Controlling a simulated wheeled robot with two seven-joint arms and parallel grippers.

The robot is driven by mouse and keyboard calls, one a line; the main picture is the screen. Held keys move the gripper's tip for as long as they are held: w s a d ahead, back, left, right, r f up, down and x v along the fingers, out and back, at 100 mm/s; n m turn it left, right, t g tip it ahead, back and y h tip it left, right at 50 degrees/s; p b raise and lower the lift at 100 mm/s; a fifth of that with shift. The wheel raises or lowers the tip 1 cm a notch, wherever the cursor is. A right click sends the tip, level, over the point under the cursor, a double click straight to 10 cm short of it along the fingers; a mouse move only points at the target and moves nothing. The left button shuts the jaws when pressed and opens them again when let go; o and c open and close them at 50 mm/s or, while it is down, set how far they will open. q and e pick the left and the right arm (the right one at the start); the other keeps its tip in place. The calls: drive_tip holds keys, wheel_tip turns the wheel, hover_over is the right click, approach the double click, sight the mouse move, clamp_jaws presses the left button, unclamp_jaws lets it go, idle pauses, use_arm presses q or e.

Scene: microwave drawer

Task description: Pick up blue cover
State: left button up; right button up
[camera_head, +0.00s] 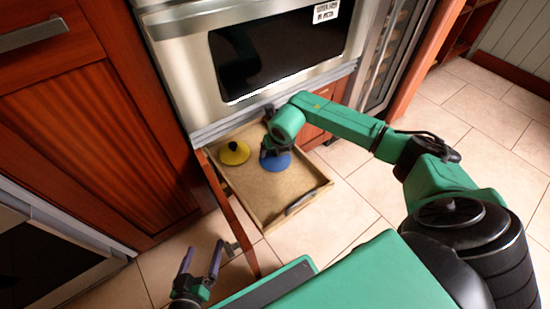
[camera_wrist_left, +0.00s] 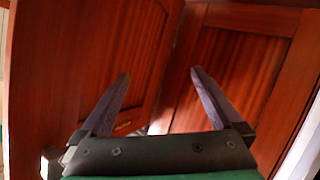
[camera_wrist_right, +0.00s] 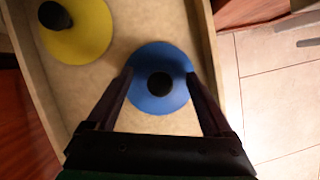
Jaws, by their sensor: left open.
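The blue cover (camera_head: 279,164) is a round disc with a black knob and lies in the open drawer. In the right wrist view the blue cover (camera_wrist_right: 152,57) is between my spread fingertips, with its knob midway between them. My right gripper (camera_head: 270,152) is open above the cover; its fingers (camera_wrist_right: 159,75) stand clear of the knob, and I cannot tell if they touch the disc. My left gripper (camera_head: 204,248) is open and empty, low at the drawer's left outside. In the left wrist view its fingers (camera_wrist_left: 159,73) face wooden cabinet doors.
A yellow cover (camera_head: 234,153) with a black knob lies left of the blue one, also in the left part of the right wrist view (camera_wrist_right: 83,35). The drawer's front (camera_head: 300,212) has a handle. The microwave (camera_head: 275,50) is above; tiled floor is free at right.

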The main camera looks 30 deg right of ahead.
drive_tip(key=shift+s, duration=0.15)
clamp_jaws()
